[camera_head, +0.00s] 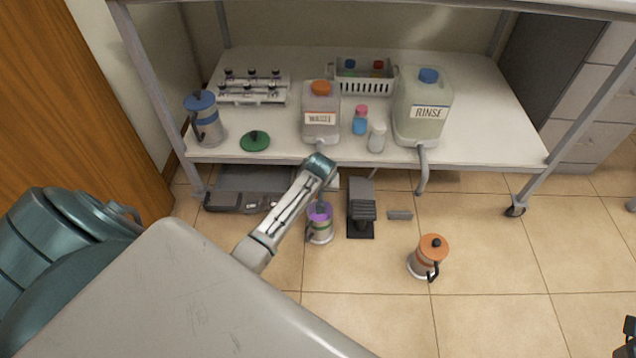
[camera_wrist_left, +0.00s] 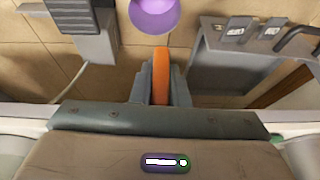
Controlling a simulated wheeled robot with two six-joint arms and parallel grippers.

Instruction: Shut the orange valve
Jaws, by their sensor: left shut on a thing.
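The orange valve (camera_wrist_left: 161,72) shows in the left wrist view as an upright orange handle. My left gripper (camera_wrist_left: 160,90) has a grey finger on each side of it and is shut on it. In the head view, the end of my left arm (camera_head: 320,166) is at the shelf's front edge, just below the WASTE jug (camera_head: 321,112) and its spout (camera_head: 320,148). The valve is hidden there behind my wrist. A purple-topped pitcher (camera_head: 320,223) stands on the floor below; its purple part (camera_wrist_left: 154,14) also shows in the wrist view.
A RINSE jug (camera_head: 422,108) with a grey spout stands to the right on the shelf (camera_head: 480,120). A grey pedal (camera_head: 361,208) and an orange-lidded pitcher (camera_head: 428,257) are on the floor. A blue-lidded pitcher (camera_head: 204,118) stands at the shelf's left end.

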